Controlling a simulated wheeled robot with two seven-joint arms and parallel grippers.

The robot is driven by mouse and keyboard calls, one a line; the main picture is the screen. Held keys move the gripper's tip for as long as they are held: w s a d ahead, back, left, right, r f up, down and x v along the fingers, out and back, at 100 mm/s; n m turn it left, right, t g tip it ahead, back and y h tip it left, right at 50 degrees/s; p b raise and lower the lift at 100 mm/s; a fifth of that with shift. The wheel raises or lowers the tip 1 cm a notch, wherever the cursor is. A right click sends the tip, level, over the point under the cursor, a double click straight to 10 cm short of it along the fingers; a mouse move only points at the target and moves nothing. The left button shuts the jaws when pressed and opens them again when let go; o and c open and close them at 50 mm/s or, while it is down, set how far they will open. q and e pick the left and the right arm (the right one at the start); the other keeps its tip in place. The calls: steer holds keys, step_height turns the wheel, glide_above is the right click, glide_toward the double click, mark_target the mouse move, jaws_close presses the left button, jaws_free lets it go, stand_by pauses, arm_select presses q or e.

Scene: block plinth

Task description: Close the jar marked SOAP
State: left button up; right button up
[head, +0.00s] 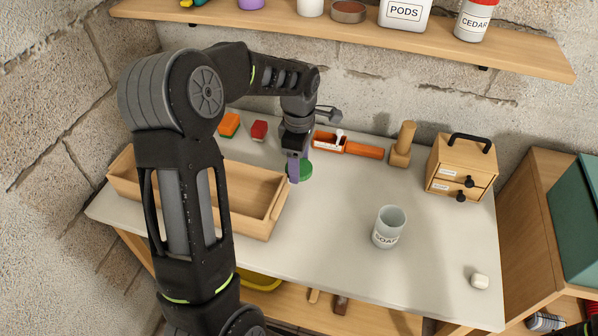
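The jar marked SOAP (389,228) stands upright on the white tabletop, right of centre. It is a pale cup with its top open. A green round thing (306,171), perhaps a lid, shows at the right end of the wooden tray. My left gripper (297,168) points down right at this green thing and partly covers it. I cannot tell whether the fingers are closed on it or only beside it. The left gripper is left of the jar and apart from it. My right gripper is not in view.
A long wooden tray (262,228) lies at the left. Orange and red blocks (229,124), an orange tool (365,150), a wooden stand (401,150) and a drawer box (459,165) are along the back. The table around the jar is clear.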

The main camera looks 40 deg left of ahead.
arm_select(q)
step_height(320, 180, up, 13)
stand_by(0.3)
steer(key=shift+d+f, duration=0.1)
steer(key=shift+f, duration=0.05)
stand_by(0.5)
steer(key=w+d+f+m, duration=0.2)
steer(key=d+f+m, duration=0.3)
steer(key=d+m, duration=0.3)
steer(key=w+d+f+m, duration=0.2)
steer(key=d+f+m, duration=0.4)
steer(key=d+m, duration=0.3)
steer(key=m, duration=0.4)
steer(key=shift+m, duration=0.4)
steer(key=shift+r, duration=0.1)
